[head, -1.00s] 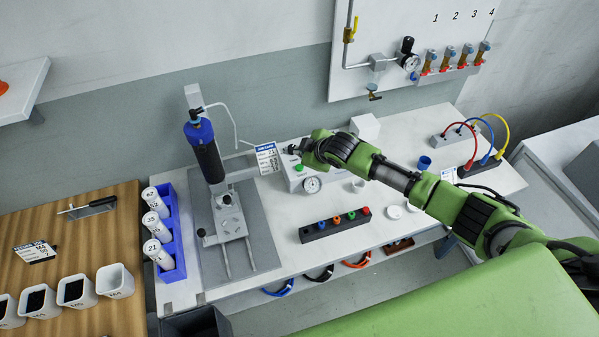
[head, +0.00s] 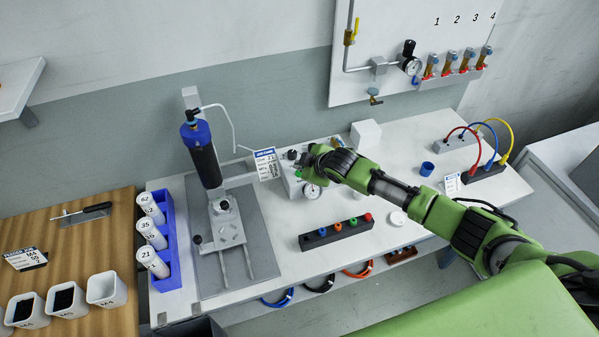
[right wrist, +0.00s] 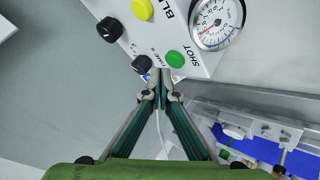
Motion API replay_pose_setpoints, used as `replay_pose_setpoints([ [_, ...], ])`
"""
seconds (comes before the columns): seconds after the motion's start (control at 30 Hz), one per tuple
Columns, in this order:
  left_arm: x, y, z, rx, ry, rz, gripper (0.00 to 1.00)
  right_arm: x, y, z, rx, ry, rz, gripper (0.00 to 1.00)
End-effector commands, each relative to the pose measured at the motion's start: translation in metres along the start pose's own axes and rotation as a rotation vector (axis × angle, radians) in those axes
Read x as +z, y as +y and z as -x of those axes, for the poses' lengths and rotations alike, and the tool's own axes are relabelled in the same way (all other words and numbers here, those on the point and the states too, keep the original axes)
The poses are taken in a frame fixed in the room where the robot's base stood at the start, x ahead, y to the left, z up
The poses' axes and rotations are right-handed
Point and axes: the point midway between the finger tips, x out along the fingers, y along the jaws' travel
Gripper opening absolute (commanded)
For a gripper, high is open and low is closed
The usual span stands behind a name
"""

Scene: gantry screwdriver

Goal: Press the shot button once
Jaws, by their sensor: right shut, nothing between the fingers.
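The shot button is a green round button with "SHOT" printed beside it. It shows in the right wrist view (right wrist: 175,59) on the face of a white control box (right wrist: 185,20). In the head view the control box (head: 291,184) stands behind the black block, and the green button (head: 298,173) shows just left of my gripper. My right gripper (head: 308,163) is shut and empty over the box. In the right wrist view its joined fingertips (right wrist: 160,74) appear just below and left of the button. I cannot tell whether they touch it. My left gripper is out of view.
A pressure gauge (right wrist: 216,22), a yellow button (right wrist: 142,9) and black knobs (right wrist: 110,29) sit near the green button. A dispensing stand with a dark syringe (head: 206,165) is left of the box. A black block with coloured buttons (head: 336,234) lies in front.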

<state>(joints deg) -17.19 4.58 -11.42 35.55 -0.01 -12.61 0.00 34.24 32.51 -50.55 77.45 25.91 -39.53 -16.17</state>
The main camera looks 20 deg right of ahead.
Motion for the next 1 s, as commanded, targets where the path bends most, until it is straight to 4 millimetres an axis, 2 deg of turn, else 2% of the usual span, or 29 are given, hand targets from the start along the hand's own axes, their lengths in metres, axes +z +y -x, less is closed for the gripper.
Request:
replay_pose_setpoints([
  [1.0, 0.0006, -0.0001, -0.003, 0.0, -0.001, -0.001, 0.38, 0.0039, -0.0047, -0.0057, -0.001, 0.001, 0.0, 0.0],
])
